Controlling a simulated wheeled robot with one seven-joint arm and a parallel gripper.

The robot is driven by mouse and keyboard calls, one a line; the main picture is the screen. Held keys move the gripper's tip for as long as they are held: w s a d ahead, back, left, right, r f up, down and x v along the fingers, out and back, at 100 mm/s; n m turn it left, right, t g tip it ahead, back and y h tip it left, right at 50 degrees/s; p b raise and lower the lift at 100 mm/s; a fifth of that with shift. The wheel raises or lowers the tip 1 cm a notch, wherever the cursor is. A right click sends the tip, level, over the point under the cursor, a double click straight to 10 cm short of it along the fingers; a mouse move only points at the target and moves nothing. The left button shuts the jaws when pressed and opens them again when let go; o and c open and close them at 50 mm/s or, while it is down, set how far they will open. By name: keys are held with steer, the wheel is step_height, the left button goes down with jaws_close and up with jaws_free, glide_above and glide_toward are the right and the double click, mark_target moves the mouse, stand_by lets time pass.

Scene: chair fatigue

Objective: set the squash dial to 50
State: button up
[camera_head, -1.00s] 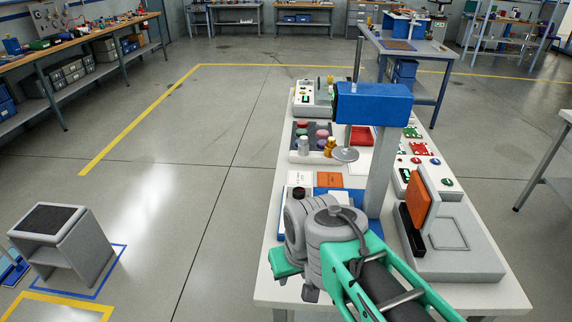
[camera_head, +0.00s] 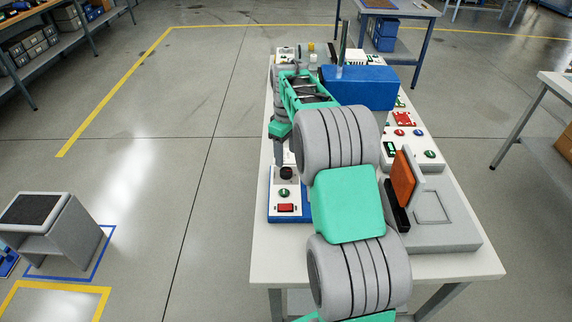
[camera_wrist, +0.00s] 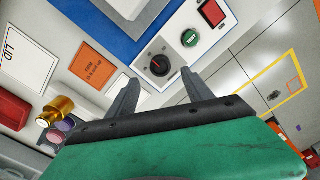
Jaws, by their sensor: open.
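The black dial knob (camera_wrist: 158,66) is on a white control panel (camera_wrist: 176,62) in the wrist view. A thin red pointer mark shows on it, but its scale is too small to read. The knob (camera_head: 286,173) also shows in the head view, at the far end of the panel on the blue base. My gripper (camera_wrist: 160,79) is open, its two dark fingers spread on either side of the knob's position in the picture. I see no contact, and the gap to the knob is hard to judge. In the head view my arm partly covers the gripper.
A green button (camera_wrist: 190,38) and a red switch (camera_wrist: 212,13) share the panel. An orange card (camera_wrist: 94,67), a lid sheet (camera_wrist: 24,55) and a brass piece (camera_wrist: 57,110) lie nearby. A blue press head (camera_head: 358,87) stands beside my arm.

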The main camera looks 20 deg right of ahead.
mark_target(286, 170)
step_height(286, 170, down, 7)
steer(key=shift+r+p, duration=0.1)
steer(key=shift+p, duration=0.45)
jaws_close()
